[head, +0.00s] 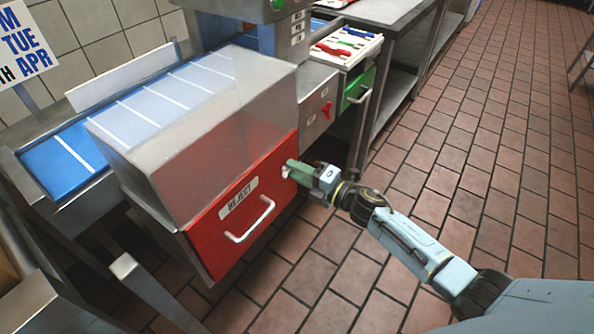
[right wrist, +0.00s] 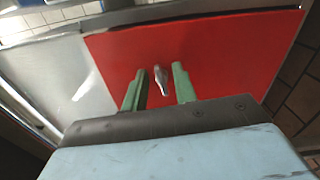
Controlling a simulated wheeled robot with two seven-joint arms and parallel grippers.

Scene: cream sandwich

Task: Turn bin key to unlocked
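The red reject bin front (head: 232,222) carries a white "REJECT" label and a pale handle (head: 250,222). A small silver key (right wrist: 161,84) stands out from the red face in the right wrist view. My right gripper (head: 291,171) is at the upper right of the bin front. Its green fingers also show in the right wrist view (right wrist: 159,71), one on each side of the key. They are open, with red showing between each finger and the key. In the head view the fingers largely hide the key. My left gripper is out of view.
A clear cover (head: 190,110) stands above the bin over a blue conveyor belt (head: 60,155). To the right are a panel with a red knob (head: 327,110), a green drawer (head: 357,90) and a tray of coloured items (head: 347,46). Tiled floor (head: 470,150) is open on the right.

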